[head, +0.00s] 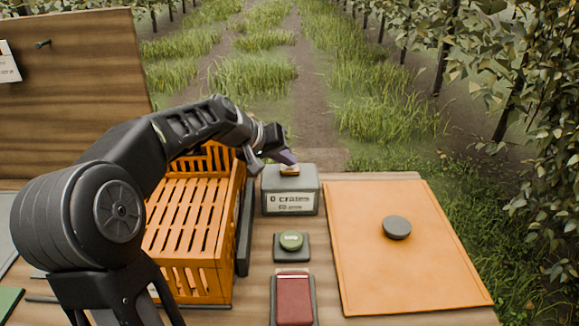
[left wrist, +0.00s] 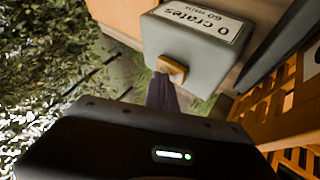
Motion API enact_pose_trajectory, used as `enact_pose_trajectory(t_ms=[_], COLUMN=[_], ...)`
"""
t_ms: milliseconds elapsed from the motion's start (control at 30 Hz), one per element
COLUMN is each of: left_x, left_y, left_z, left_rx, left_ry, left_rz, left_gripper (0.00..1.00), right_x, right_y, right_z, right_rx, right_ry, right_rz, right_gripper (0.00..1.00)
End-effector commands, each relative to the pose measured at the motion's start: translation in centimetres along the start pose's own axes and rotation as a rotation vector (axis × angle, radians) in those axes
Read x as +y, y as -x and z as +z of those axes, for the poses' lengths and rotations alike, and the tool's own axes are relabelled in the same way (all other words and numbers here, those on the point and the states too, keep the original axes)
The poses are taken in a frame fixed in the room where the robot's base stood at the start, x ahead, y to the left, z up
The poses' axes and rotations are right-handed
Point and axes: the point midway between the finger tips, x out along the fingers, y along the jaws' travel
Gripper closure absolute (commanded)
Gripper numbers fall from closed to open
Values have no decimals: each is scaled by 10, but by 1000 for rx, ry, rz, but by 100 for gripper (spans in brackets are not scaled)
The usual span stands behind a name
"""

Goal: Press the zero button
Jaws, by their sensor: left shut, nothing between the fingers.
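A grey counter box (head: 291,190) with a white label reading "0 crates" stands at the back of the wooden table. A small tan button (head: 290,170) sits on top of it; in the left wrist view the button (left wrist: 172,68) shows on the box (left wrist: 195,50). My left gripper (head: 284,157) is shut and empty, its fingertips just above the button. In the left wrist view the fingertips (left wrist: 162,90) are close beside the button; I cannot tell whether they touch it. My right gripper is in neither view.
An orange slatted crate (head: 185,225) stands left of the box, partly behind my left arm. An orange board (head: 400,275) with a grey knob (head: 396,227) lies at right.

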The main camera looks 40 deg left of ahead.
Motion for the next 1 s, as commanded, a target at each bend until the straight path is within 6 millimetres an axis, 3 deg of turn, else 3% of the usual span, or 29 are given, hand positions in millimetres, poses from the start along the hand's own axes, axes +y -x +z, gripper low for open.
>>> enact_pose_trajectory(t_ms=[433, 1000], left_x=[-1, 9], left_y=[-1, 12], left_z=[1, -9], left_rx=[-4, -1], left_ry=[1, 0], left_rz=[-1, 0], left_gripper=[100, 100], right_x=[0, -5], right_y=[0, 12], right_z=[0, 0], right_rx=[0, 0], right_ry=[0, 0], right_rz=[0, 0], right_gripper=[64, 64])
